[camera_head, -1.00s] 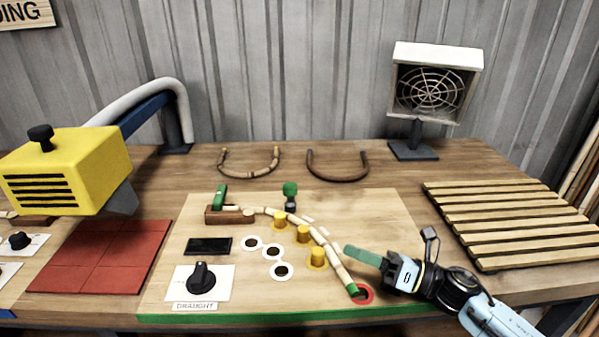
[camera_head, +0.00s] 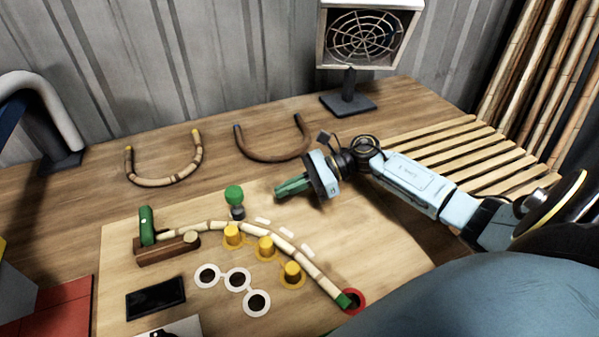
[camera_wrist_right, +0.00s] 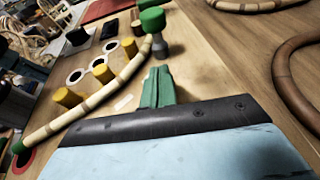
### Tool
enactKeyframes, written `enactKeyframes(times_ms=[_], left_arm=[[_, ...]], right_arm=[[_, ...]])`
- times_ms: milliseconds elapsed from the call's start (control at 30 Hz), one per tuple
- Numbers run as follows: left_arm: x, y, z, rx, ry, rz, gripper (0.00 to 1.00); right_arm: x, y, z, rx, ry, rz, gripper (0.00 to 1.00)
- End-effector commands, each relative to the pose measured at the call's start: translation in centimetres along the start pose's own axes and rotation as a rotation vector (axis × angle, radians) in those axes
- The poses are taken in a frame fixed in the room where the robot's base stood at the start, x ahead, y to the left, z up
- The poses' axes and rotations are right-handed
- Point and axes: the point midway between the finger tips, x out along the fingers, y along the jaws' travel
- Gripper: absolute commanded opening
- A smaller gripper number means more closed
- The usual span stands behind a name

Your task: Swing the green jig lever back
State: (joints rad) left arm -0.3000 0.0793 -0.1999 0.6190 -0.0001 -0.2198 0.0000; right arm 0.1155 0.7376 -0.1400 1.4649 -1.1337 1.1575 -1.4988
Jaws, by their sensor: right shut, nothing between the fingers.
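The jig board (camera_head: 120,262) carries a green-knobbed post (camera_head: 234,193), upright on a dark base, and a green handle (camera_head: 147,225) standing on a brown wooden block (camera_head: 165,250); which one is the jig lever I cannot tell for sure. A rattan pole (camera_head: 305,262) runs from the block, curving along yellow pegs (camera_head: 264,247) to a red ring (camera_head: 355,300). My right gripper (camera_head: 279,192), with green fingers, is shut and empty, to the right of the green knob and apart from it. The right wrist view shows its fingers (camera_wrist_right: 158,82) just short of the knob (camera_wrist_right: 152,20).
Two bent rattan hoops, one light (camera_head: 165,180) and one dark (camera_head: 275,155), lie behind the board. A fan heater (camera_head: 362,38) stands at the back. A slatted rack (camera_head: 470,150) lies right, behind my right arm. White-rimmed holes (camera_head: 237,279) lie in front of the pegs.

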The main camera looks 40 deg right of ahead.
Motion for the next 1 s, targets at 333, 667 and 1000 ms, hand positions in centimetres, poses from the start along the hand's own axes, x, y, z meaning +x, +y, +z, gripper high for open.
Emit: enactKeyframes(times_ms=[333,667,1000], left_arm=[[-1.2,0.0,-0.2,0.000,0.001,0.000,0.36],[-1.4,0.0,-0.2,0.001,0.001,0.000,0.36],[-1.0,0.0,-0.2,0.000,0.001,0.000,0.36]], right_arm=[[6.2,0.0,1.0,0.001,-0.003,0.000,0.00],[7.5,0.0,1.2,0.001,0.000,-0.001,0.00],[7.4,-0.1,1.1,-0.001,0.000,0.002,0.00]])
